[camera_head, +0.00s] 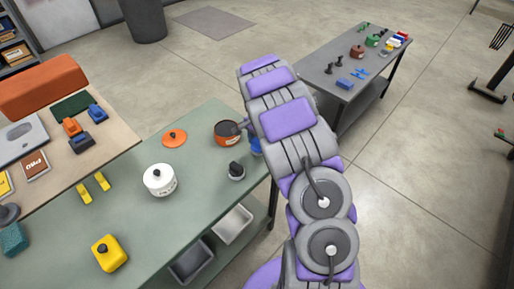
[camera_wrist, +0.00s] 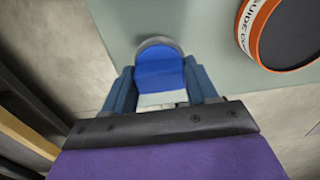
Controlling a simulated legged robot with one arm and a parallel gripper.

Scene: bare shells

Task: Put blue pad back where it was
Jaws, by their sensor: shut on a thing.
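In the wrist view a bright blue pad (camera_wrist: 158,74) with a rounded far end sits between the two blue-grey fingers of my gripper (camera_wrist: 160,90). My gripper is shut on it, close to the edge of the grey-green table (camera_wrist: 220,60). A grey curved rim shows just beyond the pad; I cannot tell what it belongs to. In the head view a blue patch (camera_head: 256,147) shows beside my arm at the table's right end, but my arm hides most of my gripper there. I cannot tell whether the pad touches the table.
An orange pot (camera_head: 228,133) stands close to my gripper and also shows in the wrist view (camera_wrist: 285,32). A black-knobbed grey object (camera_head: 236,171), white pot (camera_head: 160,180), orange lid (camera_head: 174,138) and yellow canister (camera_head: 109,253) share the table. Another table (camera_head: 330,65) stands behind.

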